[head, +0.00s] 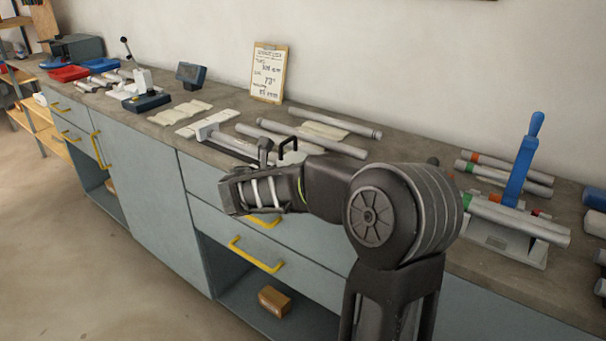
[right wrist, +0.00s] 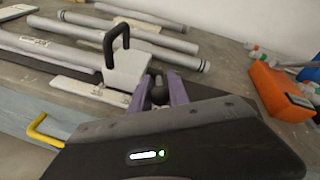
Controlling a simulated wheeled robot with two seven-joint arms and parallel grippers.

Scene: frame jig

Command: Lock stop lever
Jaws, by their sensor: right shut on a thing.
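In the right wrist view, a dark round lever knob (right wrist: 159,96) sits between the two purple fingers of my right gripper (right wrist: 162,87). The gripper is shut on it. The knob belongs to the stop lever, whose lower part is hidden by my gripper body. Close beside it is a light grey stop block (right wrist: 127,68) with a black loop handle (right wrist: 117,40). In the head view the black handle (head: 288,148) shows just behind my right wrist, which covers most of the stop. My left gripper is in neither view.
Several grey tubes (head: 312,138) lie on the workbench (head: 160,118) behind the stop. A clipboard (head: 269,73) leans on the wall. A blue upright lever (head: 523,160) stands at the right among tubes. An orange block (right wrist: 280,92) is right of my gripper. Yellow drawer handles (head: 256,255) stick out in front.

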